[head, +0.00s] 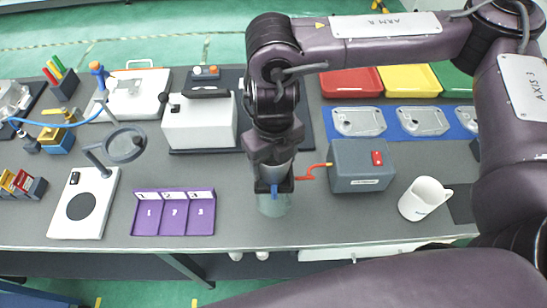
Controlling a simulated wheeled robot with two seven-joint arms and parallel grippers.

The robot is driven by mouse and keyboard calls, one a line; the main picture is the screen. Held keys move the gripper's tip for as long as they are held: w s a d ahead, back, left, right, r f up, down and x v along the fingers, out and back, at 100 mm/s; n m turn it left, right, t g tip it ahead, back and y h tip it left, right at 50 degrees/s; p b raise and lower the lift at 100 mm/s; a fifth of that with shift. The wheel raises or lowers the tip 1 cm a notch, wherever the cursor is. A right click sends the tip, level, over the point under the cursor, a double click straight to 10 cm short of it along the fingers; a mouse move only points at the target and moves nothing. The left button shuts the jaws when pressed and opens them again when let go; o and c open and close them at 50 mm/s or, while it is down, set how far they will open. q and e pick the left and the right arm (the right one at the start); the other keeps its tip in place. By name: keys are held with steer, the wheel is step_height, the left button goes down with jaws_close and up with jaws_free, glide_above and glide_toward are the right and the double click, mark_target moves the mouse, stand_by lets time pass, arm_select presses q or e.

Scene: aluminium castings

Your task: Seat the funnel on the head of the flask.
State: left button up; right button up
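My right gripper (273,180) points down over the flask, in the middle of the bench near its front edge. The flask (274,206) is a pale greenish, see-through vessel standing on the bench, its upper part covered by the gripper. A pale grey piece shows directly below my wrist, between the dark gripper parts; it may be the funnel, but I cannot tell for sure. A small blue piece shows in front, just above the flask. I cannot see whether the fingers are shut or whether anything touches the flask's head. My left gripper is out of view.
Bare bench lies between tray and flask.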

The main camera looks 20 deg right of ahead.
steer(key=o, duration=1.1)
step_height(320, 180, up, 8)
steer(key=shift+f, duration=0.15)
